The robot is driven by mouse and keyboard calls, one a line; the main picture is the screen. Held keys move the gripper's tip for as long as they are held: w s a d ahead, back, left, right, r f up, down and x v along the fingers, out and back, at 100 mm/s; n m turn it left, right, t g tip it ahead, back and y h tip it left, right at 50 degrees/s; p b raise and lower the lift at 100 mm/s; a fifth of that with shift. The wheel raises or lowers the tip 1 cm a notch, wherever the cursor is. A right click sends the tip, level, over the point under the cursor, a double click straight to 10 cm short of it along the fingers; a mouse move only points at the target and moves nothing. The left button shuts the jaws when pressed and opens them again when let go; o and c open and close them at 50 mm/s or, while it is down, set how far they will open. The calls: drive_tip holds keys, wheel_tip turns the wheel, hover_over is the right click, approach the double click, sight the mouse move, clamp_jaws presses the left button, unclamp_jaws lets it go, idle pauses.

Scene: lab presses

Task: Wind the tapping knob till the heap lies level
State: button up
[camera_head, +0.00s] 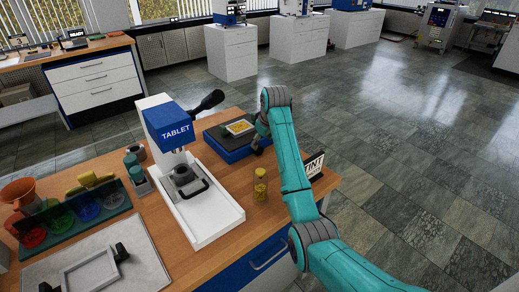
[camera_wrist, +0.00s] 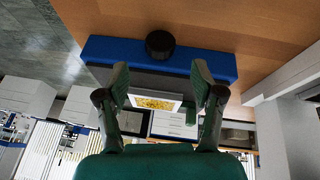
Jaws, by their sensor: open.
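The tapping knob (camera_wrist: 160,44) is a round black knob on the blue side of a low tapping unit, seen in the wrist view. The tapping unit (camera_head: 226,147) is blue with a dark top. A pale square tray (camera_head: 231,122) on it holds the yellow heap (camera_head: 240,127), which also shows in the wrist view (camera_wrist: 155,103); whether its surface is level is too small to tell. My gripper (camera_wrist: 160,76) is open and empty, its fingers apart on either side of the view, with the knob beyond the tips and centred between them. In the head view my arm partly hides the unit's right side.
A white and blue tablet press (camera_head: 172,126) with a black lever stands left of the unit. A yellow-filled vial (camera_head: 261,186) stands in front, near my arm. A TINT sign (camera_head: 314,163) is at the right bench edge.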

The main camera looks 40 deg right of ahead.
sight(259, 148)
drive_tip(key=x, duration=0.7)
drive_tip(key=c, duration=1.1)
